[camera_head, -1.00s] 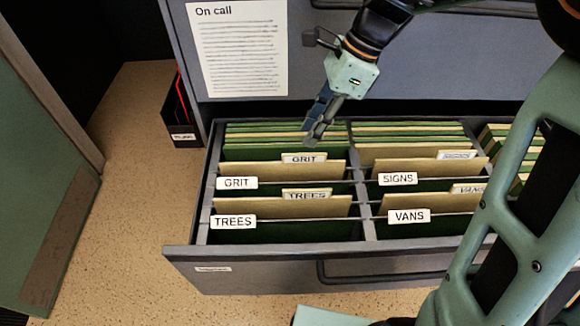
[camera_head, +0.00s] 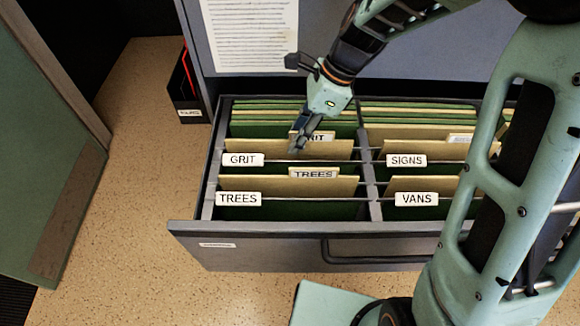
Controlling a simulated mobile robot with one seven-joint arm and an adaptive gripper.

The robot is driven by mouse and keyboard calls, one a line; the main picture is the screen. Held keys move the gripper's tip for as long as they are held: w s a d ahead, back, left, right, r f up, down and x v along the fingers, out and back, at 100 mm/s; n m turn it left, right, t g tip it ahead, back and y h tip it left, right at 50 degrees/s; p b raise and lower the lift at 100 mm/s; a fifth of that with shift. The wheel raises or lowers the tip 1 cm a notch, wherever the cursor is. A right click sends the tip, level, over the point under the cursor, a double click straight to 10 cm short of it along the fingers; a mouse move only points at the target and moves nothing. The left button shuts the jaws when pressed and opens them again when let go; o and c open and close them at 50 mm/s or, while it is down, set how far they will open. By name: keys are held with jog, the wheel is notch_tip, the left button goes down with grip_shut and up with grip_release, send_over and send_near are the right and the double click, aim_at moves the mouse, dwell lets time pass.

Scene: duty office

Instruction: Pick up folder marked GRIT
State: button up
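The tan folder marked GRIT (camera_head: 268,150) stands upright in the open drawer's left column, behind the white divider label GRIT (camera_head: 243,160). Its raised tab is partly covered by my gripper (camera_head: 297,148). The fingers point down in front of the tab, at the folder's top edge. The fingers overlap in this view, so I cannot tell whether they are apart, or whether they touch the folder.
The TREES folder (camera_head: 335,187) stands in front in the same column. SIGNS (camera_head: 406,160) and VANS (camera_head: 416,199) labels are to the right. Metal rods cross the drawer (camera_head: 205,235). A black box file (camera_head: 188,100) stands on the floor at left.

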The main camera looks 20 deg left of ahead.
jog(key=shift+c, duration=0.2)
grip_shut()
dwell(0.5)
